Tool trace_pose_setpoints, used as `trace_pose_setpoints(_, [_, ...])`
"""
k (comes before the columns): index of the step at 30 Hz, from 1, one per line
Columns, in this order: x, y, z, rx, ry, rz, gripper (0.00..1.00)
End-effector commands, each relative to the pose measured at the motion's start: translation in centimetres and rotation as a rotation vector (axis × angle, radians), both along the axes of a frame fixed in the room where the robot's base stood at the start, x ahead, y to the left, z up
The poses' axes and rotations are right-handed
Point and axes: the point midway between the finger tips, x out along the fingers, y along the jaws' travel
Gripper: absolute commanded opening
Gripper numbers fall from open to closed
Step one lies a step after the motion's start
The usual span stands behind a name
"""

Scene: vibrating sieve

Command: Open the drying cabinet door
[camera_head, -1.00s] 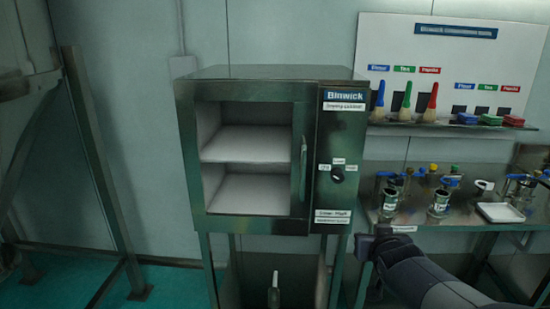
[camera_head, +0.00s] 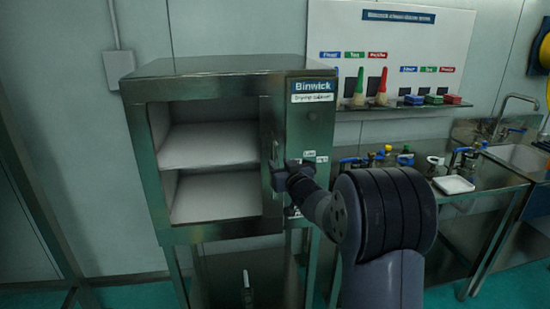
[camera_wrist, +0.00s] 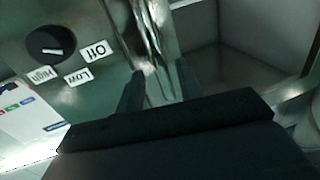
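The drying cabinet (camera_head: 215,66) is a steel box at centre left in the head view, with two white shelf spaces visible through its front. Its door (camera_head: 225,231) appears shut. The upright door handle (camera_head: 274,142) is at the door's right edge, its lower part hidden by my gripper (camera_head: 282,178). In the wrist view, my gripper (camera_wrist: 158,88) has its two dark fingers apart. The bright metal handle (camera_wrist: 148,40) runs down toward the gap between them. Whether the fingers touch it cannot be told.
The control panel with a black dial (camera_wrist: 50,44) is beside the handle. To the right are a shelf with brushes (camera_head: 370,88), a steel bench with bottles and a white tray (camera_head: 454,185), and a sink (camera_head: 520,155). A metal frame (camera_head: 35,200) stands at left.

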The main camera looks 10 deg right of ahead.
Motion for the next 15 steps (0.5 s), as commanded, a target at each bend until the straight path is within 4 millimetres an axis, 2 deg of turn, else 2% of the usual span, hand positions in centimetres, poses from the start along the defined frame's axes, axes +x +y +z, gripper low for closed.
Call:
trace_pose_setpoints(1, [0.9, 0.2, 0.1, 0.001, 0.001, 0.001, 0.35])
trace_pose_setpoints(6, [2.8, 0.6, 0.0, 0.001, 0.001, 0.000, 0.35])
trace_pose_setpoints(15, [3.7, 0.8, 0.0, 0.001, 0.000, 0.000, 0.35])
